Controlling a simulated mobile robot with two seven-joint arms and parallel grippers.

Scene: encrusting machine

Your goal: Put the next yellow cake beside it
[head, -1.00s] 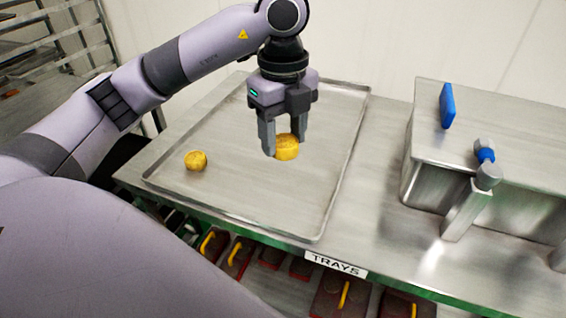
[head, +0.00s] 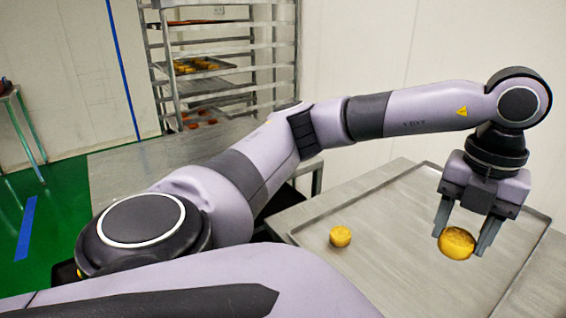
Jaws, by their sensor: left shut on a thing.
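My left gripper (head: 460,236) is shut on a round yellow cake (head: 456,243) and holds it over the right part of the metal tray (head: 398,291). Another yellow cake (head: 340,236) sits on the tray near its left side, apart from the held one and to its left. The exact height of the held cake above the tray is hard to tell. My right gripper is not in view.
The tray lies on a metal table (head: 320,205). A rack (head: 172,100) at the back left holds trays with several yellow cakes. Another metal table (head: 112,170) stands at the left. The tray between the two cakes is clear.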

